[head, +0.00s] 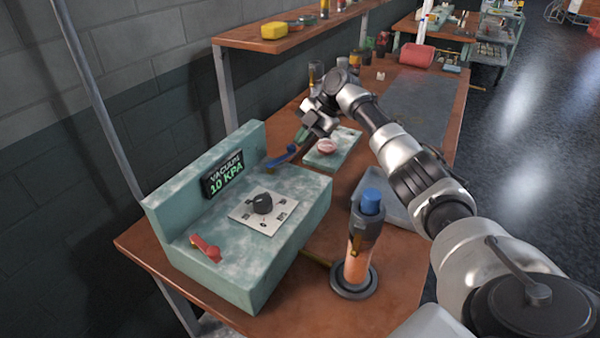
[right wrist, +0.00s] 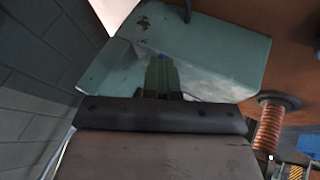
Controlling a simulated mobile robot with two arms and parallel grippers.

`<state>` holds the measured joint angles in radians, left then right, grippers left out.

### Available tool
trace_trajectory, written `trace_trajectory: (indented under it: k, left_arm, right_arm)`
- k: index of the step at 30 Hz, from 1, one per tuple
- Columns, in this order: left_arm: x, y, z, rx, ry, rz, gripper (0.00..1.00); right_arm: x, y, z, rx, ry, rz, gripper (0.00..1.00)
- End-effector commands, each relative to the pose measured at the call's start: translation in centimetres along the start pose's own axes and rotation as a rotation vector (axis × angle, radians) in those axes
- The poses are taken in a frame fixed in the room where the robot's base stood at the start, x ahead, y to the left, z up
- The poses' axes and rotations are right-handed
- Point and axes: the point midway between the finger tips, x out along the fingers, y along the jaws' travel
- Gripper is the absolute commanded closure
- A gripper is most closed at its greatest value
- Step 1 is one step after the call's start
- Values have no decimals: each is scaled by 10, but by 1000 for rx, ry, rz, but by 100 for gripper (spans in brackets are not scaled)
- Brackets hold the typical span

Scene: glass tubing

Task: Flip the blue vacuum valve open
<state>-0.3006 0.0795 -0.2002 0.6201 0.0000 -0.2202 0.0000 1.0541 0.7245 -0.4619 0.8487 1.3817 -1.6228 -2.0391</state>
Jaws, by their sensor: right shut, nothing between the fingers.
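The blue vacuum valve (head: 281,157) is a blue lever at the far end of the teal vacuum console (head: 300,190) in the head view. My right gripper (head: 301,141) is shut and empty close to the lever's right end. I cannot tell whether it touches the lever. The console display (head: 223,175) reads VACUUM 10 KPA. My left gripper is not in view.
A red lever (head: 206,248) and a black knob (head: 262,203) are on the console. A blue-capped torch-like tool (head: 361,240) stands in a round holder. A green board (head: 338,150) with a pinkish round item lies beyond my gripper. A grey wall (head: 80,150) runs along the left.

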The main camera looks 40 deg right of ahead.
Motion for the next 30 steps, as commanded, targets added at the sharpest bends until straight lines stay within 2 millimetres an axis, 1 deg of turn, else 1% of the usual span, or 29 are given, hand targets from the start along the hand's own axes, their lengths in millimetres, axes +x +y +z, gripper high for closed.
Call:
trace_trajectory:
  k: [1,7,15,19,26,30]
  left_arm:
    - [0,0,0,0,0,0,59]
    - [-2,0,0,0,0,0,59]
    - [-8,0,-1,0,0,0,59]
    - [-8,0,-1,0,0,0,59]
    - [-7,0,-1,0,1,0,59]
    - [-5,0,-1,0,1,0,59]
  right_arm:
    - [5,-2,-1,1,4,-9,100]
    - [6,-2,-3,-1,6,-11,100]
    - [13,-2,-16,-4,11,-15,100]
    - [15,-2,-18,-4,12,-16,100]
    - [16,-2,-18,-5,14,-16,100]
    - [7,-3,-16,-4,12,-13,100]
